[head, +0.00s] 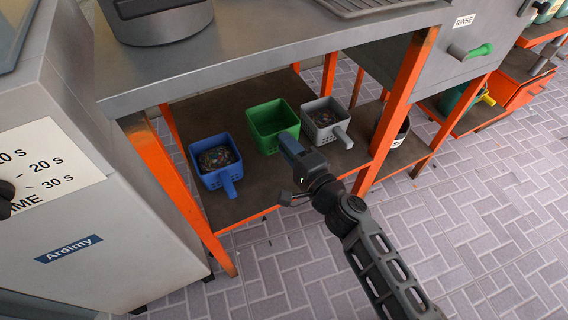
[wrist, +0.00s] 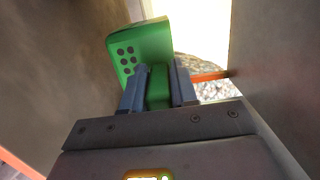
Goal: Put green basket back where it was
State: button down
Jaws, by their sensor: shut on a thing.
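The green basket (head: 272,121) is on the lower shelf (head: 258,183), between a blue basket (head: 215,160) and a grey basket (head: 325,120). It looks empty. My gripper (head: 290,145) reaches under the worktop from the front and is shut on the green basket's handle. In the wrist view, the two fingers of my gripper (wrist: 158,88) pinch the green handle, and the green basket (wrist: 138,48) with its round holes is just beyond them. The handle is mostly hidden by my gripper in the head view. I cannot tell whether the basket's base touches the shelf.
The blue and grey baskets hold dark multicoloured bits and stand close on either side. Orange legs (head: 400,90) and the grey worktop (head: 260,45) frame the shelf. A grey machine (head: 90,180) stands at left. The tiled floor (head: 480,220) in front is clear.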

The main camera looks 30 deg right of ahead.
jog(key=shift+f+b, duration=1.25)
jog(key=shift+f, duration=1.1)
jog(key=shift+f, duration=0.15)
jog(key=c, duration=0.9)
grip_release()
jog(key=shift+r, duration=0.2)
jog(key=s, duration=0.4)
jog(key=s+d, duration=0.1)
jog(key=s, duration=0.7)
jog(key=shift+d, duration=0.2)
jog(key=shift+f, duration=0.1)
